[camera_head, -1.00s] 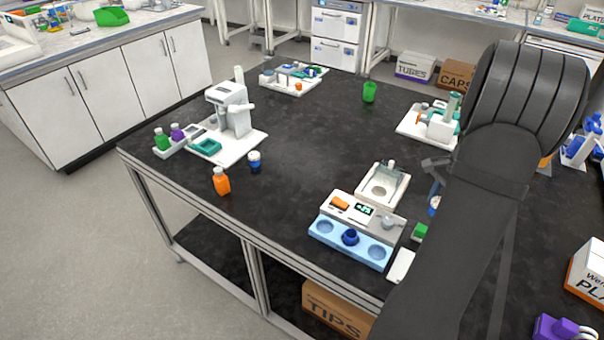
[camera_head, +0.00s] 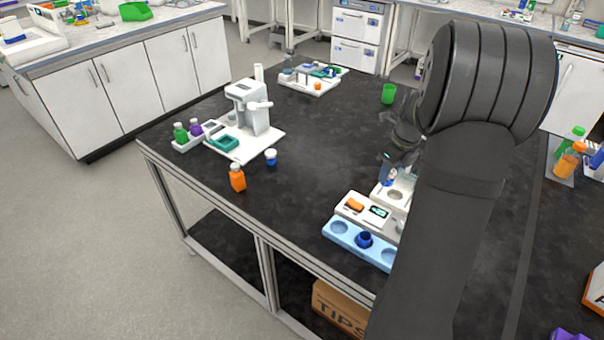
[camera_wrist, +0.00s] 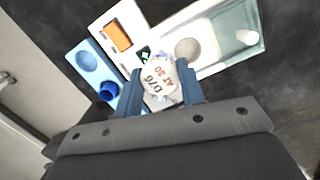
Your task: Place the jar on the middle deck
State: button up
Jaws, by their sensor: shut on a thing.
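My gripper (camera_wrist: 160,88) is shut on a jar with a white lid (camera_wrist: 159,76) that carries printed text. In the head view the jar (camera_head: 389,177) shows as a small white and blue shape under my gripper, over the back of a three-part station. The station has a light-blue front tray (camera_head: 340,228) with round wells, a white middle part (camera_head: 377,223) with a display, and a pale rear tray (camera_wrist: 215,42) with a round grey disc. The jar hides part of the station in the wrist view. I cannot tell its exact height above it.
A dark blue ring-shaped piece (camera_head: 364,239) sits in the front tray, and an orange block (camera_head: 355,204) lies on the middle part. An orange bottle (camera_head: 237,178) and a blue-and-white jar (camera_head: 271,157) stand to the left.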

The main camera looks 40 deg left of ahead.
jog(key=shift+s+a+r+m, duration=0.1)
jog(key=shift+s+a+m, duration=0.1)
jog(key=shift+a+m, duration=0.25)
jog(key=shift+s+a+r+m, duration=0.15)
jog(key=shift+a+m, duration=0.1)
jog(key=shift+a, duration=0.3)
jog(key=a+f, duration=0.2)
jog(key=a, duration=0.1)
jog(key=a+f, duration=0.2)
jog(key=a, duration=0.2)
jog(key=a+f, duration=0.3)
jog(key=a, duration=0.1)
jog(key=shift+s+a, duration=0.2)
jog(key=shift+s, duration=0.15)
jog(key=shift+a+f, duration=0.1)
jog(key=shift+f, duration=1.9)
jog(key=shift+f, duration=0.15)
jog(key=o, duration=1)
